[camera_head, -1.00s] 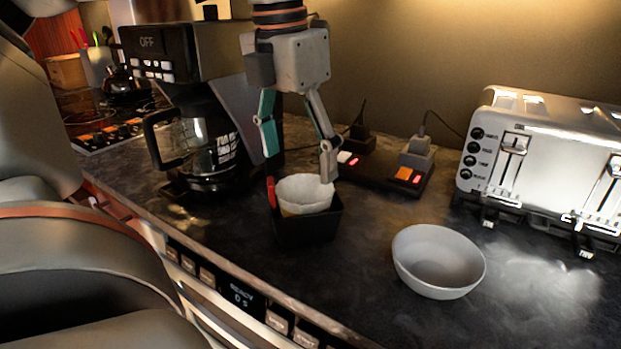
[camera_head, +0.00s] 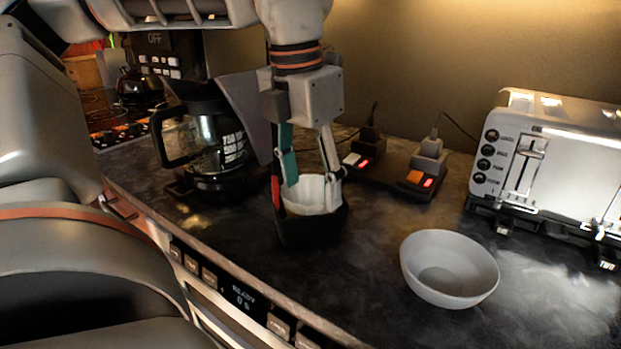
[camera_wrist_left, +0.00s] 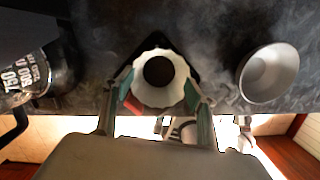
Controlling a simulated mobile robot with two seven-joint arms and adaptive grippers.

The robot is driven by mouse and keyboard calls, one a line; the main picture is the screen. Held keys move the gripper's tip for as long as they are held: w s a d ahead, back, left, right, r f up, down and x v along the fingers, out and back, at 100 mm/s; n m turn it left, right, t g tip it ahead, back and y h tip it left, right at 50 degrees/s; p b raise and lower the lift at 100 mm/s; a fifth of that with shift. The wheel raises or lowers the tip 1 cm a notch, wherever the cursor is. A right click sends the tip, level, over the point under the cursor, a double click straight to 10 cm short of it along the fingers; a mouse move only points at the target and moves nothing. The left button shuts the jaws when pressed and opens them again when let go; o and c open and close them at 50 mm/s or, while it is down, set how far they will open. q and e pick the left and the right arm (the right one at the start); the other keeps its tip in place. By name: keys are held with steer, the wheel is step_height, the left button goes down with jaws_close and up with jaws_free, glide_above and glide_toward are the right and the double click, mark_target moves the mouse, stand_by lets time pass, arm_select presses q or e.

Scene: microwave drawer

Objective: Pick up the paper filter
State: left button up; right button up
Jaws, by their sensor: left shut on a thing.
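The white fluted paper filter (camera_head: 308,196) sits in a black holder (camera_head: 312,230) on the dark counter. My left gripper (camera_head: 312,190) reaches down from above with a finger on each side of the filter, shut on it. In the left wrist view the filter (camera_wrist_left: 160,68) shows as a pleated ring with a dark round centre, between the two green-padded fingers (camera_wrist_left: 157,93). Part of the filter's wall is hidden behind the fingers and the holder's rim. A red piece (camera_head: 276,193) stands at the holder's left side. My right gripper is not in view.
A coffee maker with a glass carafe (camera_head: 207,142) stands to the left of the holder. A pale bowl (camera_head: 450,268) is to the right, a toaster (camera_head: 555,165) at the far right. A switched power strip (camera_head: 385,175) lies behind. The counter in front of the bowl is clear.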

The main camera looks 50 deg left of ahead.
arm_select(q)
steer(key=shift+f, duration=0.1)
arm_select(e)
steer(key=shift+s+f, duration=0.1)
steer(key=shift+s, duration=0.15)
arm_select(q)
steer(key=shift+r, duration=0.2)
step_height(320, 180, up, 18)
steer(key=p, duration=0.4)
steer(key=shift+r, duration=0.85)
steer(key=shift+c, duration=0.2)
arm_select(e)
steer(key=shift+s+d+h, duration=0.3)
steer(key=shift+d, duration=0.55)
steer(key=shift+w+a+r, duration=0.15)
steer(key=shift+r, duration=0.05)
